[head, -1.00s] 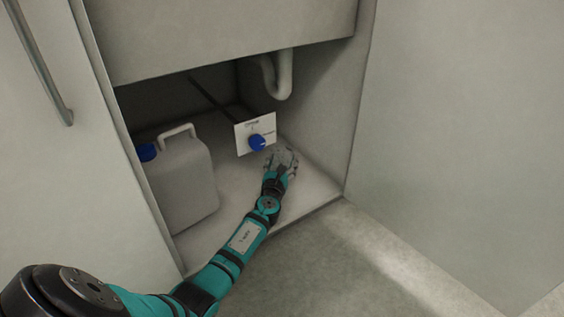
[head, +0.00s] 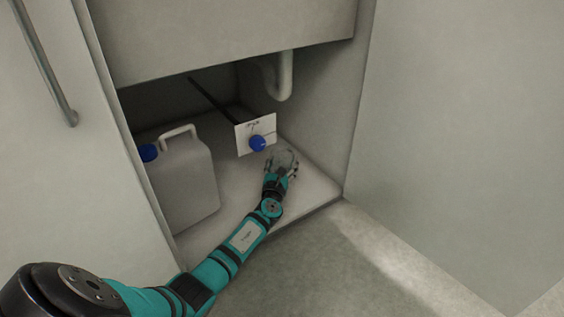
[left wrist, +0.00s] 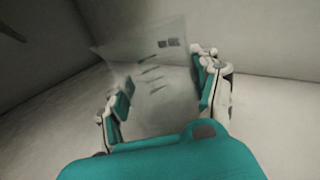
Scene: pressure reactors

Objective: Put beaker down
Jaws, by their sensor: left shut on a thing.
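A clear glass beaker (left wrist: 152,85) with dark graduation marks stands between the fingers of my left gripper in the left wrist view. My left gripper (left wrist: 163,90) is shut on it, one finger on each side. In the head view my left gripper (head: 280,168) is inside the open cabinet, low over its pale floor, with the beaker (head: 284,157) faint and hard to make out there. I cannot tell whether the beaker's base touches the floor. My right gripper is not in view.
A white panel with a blue knob (head: 257,143) is just behind the gripper. A white jerrycan with a blue cap (head: 185,180) stands at the left. A drain pipe (head: 284,78) hangs above. The cabinet floor (head: 315,188) is clear at right.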

